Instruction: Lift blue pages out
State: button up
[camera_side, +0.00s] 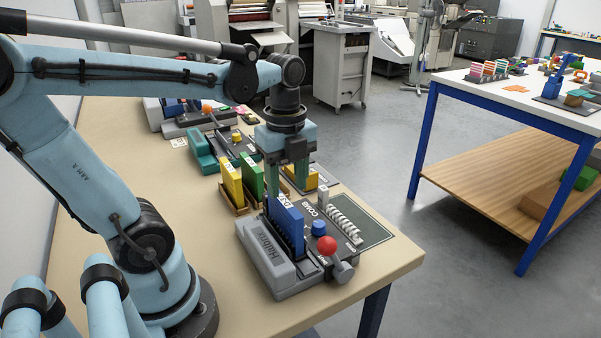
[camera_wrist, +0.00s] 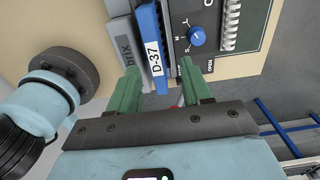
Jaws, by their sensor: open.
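The blue pages (camera_side: 286,228) stand upright in the slot of a grey binding machine (camera_side: 262,256) near the front of the table. In the wrist view the blue pages (camera_wrist: 147,30) show a white "D-37" label. My gripper (camera_side: 287,187) has two green fingers, apart and pointing down, just above and behind the pages in the side view. In the wrist view the label lies between the open fingers (camera_wrist: 159,68), with space showing on both sides. I see nothing held. The lower part of the pages is hidden in the machine.
The machine carries a red ball lever (camera_side: 327,246), a blue knob (camera_side: 319,227) and a white comb (camera_side: 344,224). Yellow pages (camera_side: 231,184) and green pages (camera_side: 252,176) stand in holders close behind. Bare table lies left of the machine.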

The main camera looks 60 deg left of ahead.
aim_at(284, 201)
jog(key=shift+s+a+f, duration=0.1)
jog(key=shift+s+f, duration=0.1)
jog(key=shift+f, duration=1.75)
jog(key=shift+s+f, duration=0.15)
jog(key=shift+f, duration=1.75)
grip_shut()
